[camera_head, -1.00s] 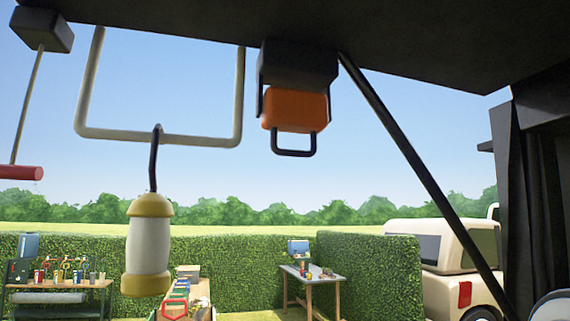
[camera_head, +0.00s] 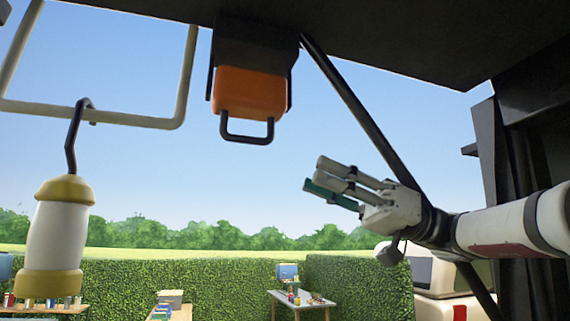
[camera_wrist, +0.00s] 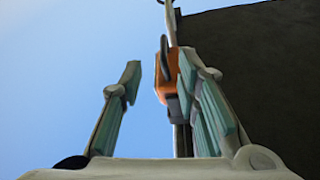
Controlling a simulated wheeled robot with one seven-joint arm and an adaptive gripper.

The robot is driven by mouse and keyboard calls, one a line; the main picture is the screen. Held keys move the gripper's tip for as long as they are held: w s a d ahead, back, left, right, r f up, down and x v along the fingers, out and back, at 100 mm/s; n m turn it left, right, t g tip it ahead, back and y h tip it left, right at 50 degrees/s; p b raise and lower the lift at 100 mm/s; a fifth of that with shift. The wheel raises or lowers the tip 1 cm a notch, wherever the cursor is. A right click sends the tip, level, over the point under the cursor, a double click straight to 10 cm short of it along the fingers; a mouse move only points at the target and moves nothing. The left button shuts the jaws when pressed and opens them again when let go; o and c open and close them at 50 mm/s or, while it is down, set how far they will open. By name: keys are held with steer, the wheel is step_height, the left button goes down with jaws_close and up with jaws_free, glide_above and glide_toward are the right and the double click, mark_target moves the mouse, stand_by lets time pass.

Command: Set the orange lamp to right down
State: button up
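The orange lamp (camera_head: 249,93) hangs under the dark overhead panel in the head view. Its orange body sits in a black bracket, and a black loop handle (camera_head: 246,139) sticks out at its lower front. My gripper (camera_head: 325,182) is to the right of the lamp and lower, apart from it, pointing left. In the wrist view the orange lamp (camera_wrist: 166,82) shows beyond the fingers, partly hidden by the right finger. My gripper (camera_wrist: 160,85) has its fingers spread wide in the wrist view, with nothing between them close by.
A white-and-yellow lantern (camera_head: 59,240) hangs by a black hook from a pale metal frame (camera_head: 187,70) at the left. A dark diagonal strut (camera_head: 345,85) runs behind my gripper. Open sky lies between the lamp and my gripper.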

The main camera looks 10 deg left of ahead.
mark_target(247, 140)
steer(key=p+x, duration=0.1)
steer(key=x, duration=0.3)
steer(key=p+x, duration=0.1)
steer(key=x, duration=0.4)
steer(key=r+p+x, duration=0.1)
steer(key=x, duration=0.3)
steer(key=shift+s+d, duration=0.1)
jaws_close()
